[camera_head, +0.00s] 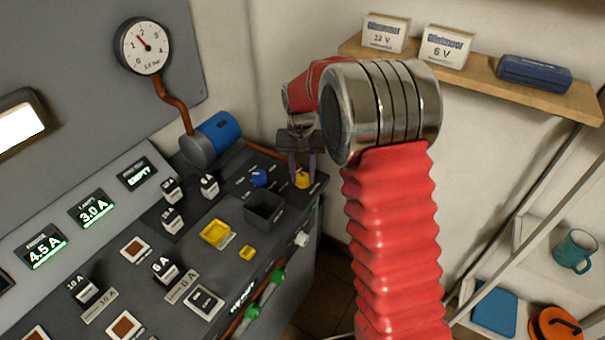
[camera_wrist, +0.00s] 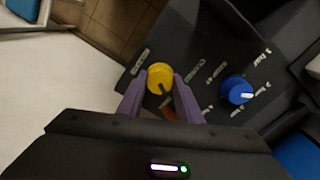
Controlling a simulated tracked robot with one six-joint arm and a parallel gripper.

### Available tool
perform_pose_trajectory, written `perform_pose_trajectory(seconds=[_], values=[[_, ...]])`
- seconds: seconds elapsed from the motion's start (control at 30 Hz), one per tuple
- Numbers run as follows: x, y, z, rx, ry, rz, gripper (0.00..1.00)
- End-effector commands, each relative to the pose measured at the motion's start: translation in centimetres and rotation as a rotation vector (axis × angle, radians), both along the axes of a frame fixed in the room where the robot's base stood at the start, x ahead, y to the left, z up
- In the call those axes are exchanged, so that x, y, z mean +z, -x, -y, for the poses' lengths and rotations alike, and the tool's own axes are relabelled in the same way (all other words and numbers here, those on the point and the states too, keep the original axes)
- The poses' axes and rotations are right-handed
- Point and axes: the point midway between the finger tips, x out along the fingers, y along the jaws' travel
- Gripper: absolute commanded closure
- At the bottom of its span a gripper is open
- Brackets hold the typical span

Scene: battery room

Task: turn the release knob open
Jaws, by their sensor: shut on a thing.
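The yellow knob (camera_head: 303,181) sits at the far right corner of the dark console, and I take it to be the release knob. In the wrist view the yellow knob (camera_wrist: 159,74) is between the two purple fingers of my gripper (camera_wrist: 160,85), which touch its sides. My gripper (camera_head: 301,165) reaches down onto it from above in the head view. A dark pointer line marks the knob's face. The fingers hide part of the knob in the head view.
A blue knob (camera_head: 259,178) stands close to the left, also seen in the wrist view (camera_wrist: 237,90). A wooden shelf (camera_head: 480,78) is on the wall.

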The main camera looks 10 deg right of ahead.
Motion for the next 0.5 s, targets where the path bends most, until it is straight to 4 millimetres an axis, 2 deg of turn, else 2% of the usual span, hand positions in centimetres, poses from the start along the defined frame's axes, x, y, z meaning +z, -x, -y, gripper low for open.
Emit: perform_pose_trajectory(seconds=[0.2,0.5], values=[[0.12,-0.13,0.07,-0.161,0.000,0.004,0.90],[0.13,-0.13,0.07,-0.276,0.000,0.003,0.90]])
